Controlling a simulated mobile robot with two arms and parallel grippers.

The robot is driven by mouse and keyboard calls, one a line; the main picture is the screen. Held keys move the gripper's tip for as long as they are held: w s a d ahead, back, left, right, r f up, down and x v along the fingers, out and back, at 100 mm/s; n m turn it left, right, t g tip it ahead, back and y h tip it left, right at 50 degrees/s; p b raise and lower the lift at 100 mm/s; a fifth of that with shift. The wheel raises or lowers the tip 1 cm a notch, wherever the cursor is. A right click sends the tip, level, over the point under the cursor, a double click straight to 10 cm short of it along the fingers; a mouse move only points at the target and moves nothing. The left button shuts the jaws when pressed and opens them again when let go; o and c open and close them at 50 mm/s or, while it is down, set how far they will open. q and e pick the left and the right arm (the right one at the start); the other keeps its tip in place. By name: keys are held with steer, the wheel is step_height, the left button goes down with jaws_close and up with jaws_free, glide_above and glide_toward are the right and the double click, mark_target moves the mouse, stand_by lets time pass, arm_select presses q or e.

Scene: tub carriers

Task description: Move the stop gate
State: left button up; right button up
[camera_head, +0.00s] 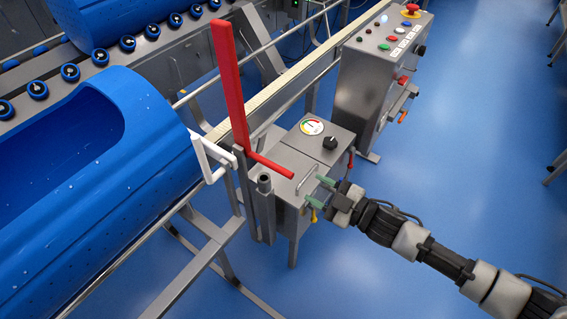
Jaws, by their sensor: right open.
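The stop gate appears to be the red L-shaped piece (230,85) beside the rail. Its tall flat arm stands upright and a short red bar runs from its foot toward the lower right. A white bracket (208,155) sits at its left, close to the end of a blue tub (150,185). My right gripper (314,195) comes in from the lower right. Its green-tipped fingers are apart and empty, in front of the steel box, a little right of and below the red bar's end. My left gripper is not in view.
A steel box (318,138) with a gauge and a black knob stands just behind the red bar. A control cabinet (365,75) with buttons and a red emergency stop is further back. Rollers (70,72) run at upper left. Blue floor (470,150) at right is clear.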

mark_target(283, 169)
steer(key=x, duration=1)
steer(key=shift+s, duration=0.1)
jaws_close()
